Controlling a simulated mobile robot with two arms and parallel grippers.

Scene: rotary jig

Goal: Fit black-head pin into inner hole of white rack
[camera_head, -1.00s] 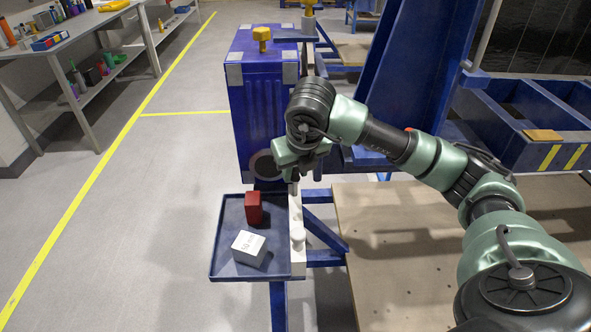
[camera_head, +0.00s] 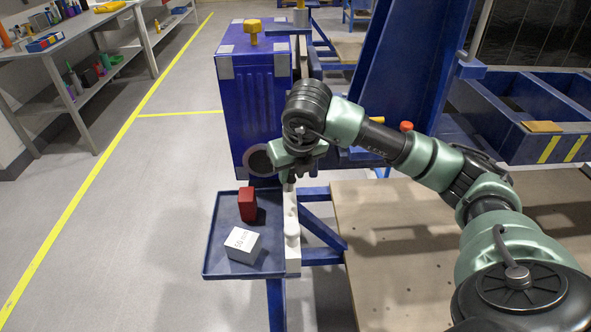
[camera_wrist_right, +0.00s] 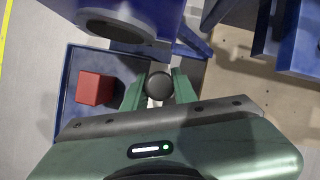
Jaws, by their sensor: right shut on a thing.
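My right gripper (camera_head: 290,176) points down over the far end of the white rack (camera_head: 292,262). In the right wrist view it is shut on the black-head pin (camera_wrist_right: 159,86), whose round dark head shows between the green fingers. In the head view a short pale length shows under the fingers, at the rack's far end. I cannot tell whether the pin's tip is in a hole. The rack is a narrow white bar along the right edge of the blue tray (camera_head: 216,240). A white round-topped piece (camera_head: 292,229) stands on its nearer part. My left gripper is not in view.
A red block (camera_head: 247,204) and a white lettered box (camera_head: 242,245) lie in the tray. A large blue box-shaped housing (camera_head: 255,110) stands just beyond the gripper. Blue frame beams and a wooden board (camera_head: 400,250) lie to the right.

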